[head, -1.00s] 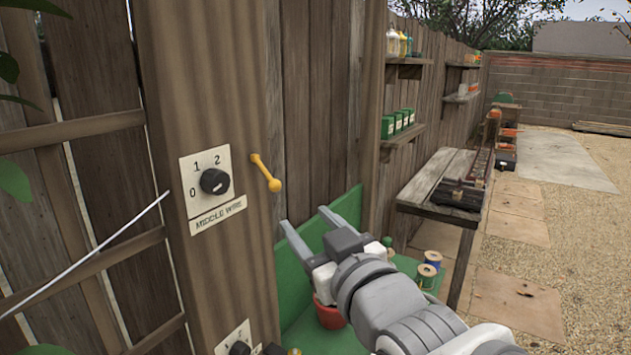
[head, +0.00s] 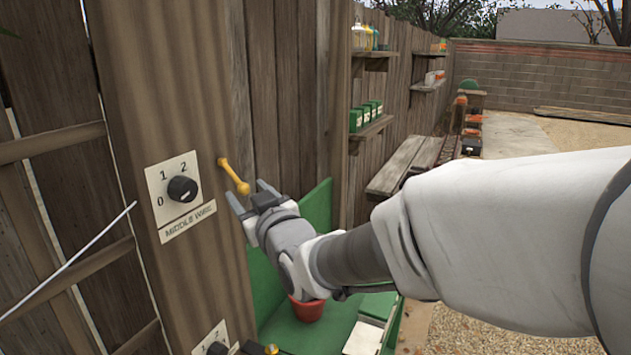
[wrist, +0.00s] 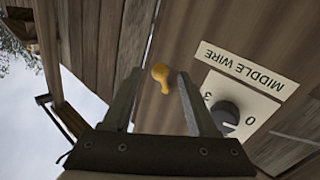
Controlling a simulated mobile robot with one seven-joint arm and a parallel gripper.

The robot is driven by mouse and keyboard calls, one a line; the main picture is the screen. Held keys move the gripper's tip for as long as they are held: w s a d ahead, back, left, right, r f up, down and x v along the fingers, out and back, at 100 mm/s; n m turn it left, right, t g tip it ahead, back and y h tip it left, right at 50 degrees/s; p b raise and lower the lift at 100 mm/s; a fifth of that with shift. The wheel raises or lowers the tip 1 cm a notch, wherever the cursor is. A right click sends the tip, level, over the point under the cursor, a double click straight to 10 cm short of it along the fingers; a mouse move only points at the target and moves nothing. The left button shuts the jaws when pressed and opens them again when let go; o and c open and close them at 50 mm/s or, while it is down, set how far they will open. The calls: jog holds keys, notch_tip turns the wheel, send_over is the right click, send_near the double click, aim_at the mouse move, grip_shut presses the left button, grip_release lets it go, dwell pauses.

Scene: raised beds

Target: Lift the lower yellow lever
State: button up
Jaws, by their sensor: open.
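A yellow lever (head: 232,174) with a round end sits on the wooden post beside the MIDDLE WIRE dial, slanting down to the right. At the bottom edge of the head view a small yellow knob (head: 272,349) shows beside a lower dial; most of it is cut off. My gripper (head: 250,192) is open, just by the round end of the lever beside the MIDDLE WIRE dial. In the wrist view that lever (wrist: 161,76) appears between the two open fingers, with gaps on both sides. I cannot tell whether it touches a finger.
The black MIDDLE WIRE dial (head: 182,189) is close to the left of the lever. A green panel (head: 318,215) and a red pot (head: 306,309) are below my gripper. Shelves (head: 372,132) hang on the fence to the right. A thin wire (head: 70,262) runs at left.

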aim_at(245, 190)
jog(key=shift+x, duration=1.5)
jog(key=shift+c, duration=0.3)
grip_shut()
